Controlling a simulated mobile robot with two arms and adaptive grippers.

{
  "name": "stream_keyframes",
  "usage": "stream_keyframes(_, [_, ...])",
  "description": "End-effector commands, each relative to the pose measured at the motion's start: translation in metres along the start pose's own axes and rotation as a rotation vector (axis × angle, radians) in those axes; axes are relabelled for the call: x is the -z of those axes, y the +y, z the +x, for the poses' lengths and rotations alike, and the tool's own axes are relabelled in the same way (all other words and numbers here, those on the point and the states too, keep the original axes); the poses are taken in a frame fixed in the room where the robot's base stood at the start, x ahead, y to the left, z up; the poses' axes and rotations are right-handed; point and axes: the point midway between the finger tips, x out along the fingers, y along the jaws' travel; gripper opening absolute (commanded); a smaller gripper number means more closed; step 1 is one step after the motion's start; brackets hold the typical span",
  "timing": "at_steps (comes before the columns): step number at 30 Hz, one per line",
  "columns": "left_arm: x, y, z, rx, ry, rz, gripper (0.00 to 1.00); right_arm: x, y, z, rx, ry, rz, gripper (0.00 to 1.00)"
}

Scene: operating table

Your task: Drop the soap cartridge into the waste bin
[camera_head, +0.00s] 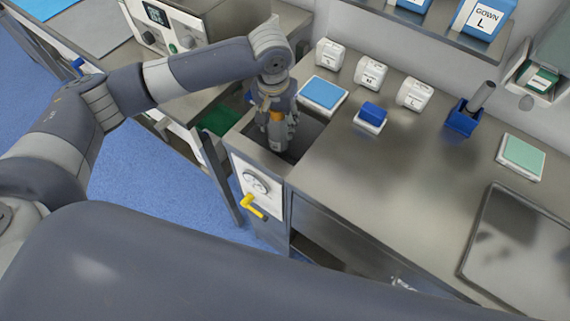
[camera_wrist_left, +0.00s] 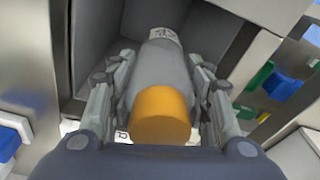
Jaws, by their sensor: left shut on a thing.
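The soap cartridge (camera_wrist_left: 160,75) is a grey cylinder with an orange cap and a printed label at its far end. My left gripper (camera_head: 277,142) is shut on it, with fingers along both sides in the left wrist view. In the head view the fingers hide most of the cartridge. The gripper points down over a dark, square, open-topped recess (camera_head: 312,132) at the counter's left end. This looks like the waste bin, though no marking shows. In the left wrist view the cartridge's far end lies over the grey-walled opening (camera_wrist_left: 88,40). My right gripper is not in view.
A blue pad (camera_head: 323,94), a blue block (camera_head: 372,111) and several white labelled dispensers (camera_head: 371,73) stand right of the opening. A dial panel with a yellow handle (camera_head: 253,205) is below it. A metal tray (camera_head: 520,250) lies at the right. The middle counter is clear.

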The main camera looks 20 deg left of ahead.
Motion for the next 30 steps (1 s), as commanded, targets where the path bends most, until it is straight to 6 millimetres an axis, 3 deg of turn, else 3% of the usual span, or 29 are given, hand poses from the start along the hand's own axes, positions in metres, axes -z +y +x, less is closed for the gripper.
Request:
stream_keyframes(2, [0.001,0.000,-0.001,-0.001,0.002,0.000,0.11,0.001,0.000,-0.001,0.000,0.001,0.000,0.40])
stream_keyframes(3, [0.001,0.000,-0.001,-0.001,0.002,0.000,0.55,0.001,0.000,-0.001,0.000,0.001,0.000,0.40])
stream_keyframes(5, [0.001,0.000,-0.001,-0.001,0.001,0.000,0.68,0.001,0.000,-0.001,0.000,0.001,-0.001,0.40])
stream_keyframes(17, [0.000,0.000,-0.003,0.000,0.000,0.000,0.69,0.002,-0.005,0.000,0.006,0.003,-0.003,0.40])
stream_keyframes(22, [0.000,0.000,-0.027,-0.001,0.002,0.002,0.69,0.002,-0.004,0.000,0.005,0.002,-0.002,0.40])
stream_keyframes(30, [0.001,0.001,-0.086,-0.002,0.004,0.001,0.69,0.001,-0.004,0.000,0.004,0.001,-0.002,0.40])
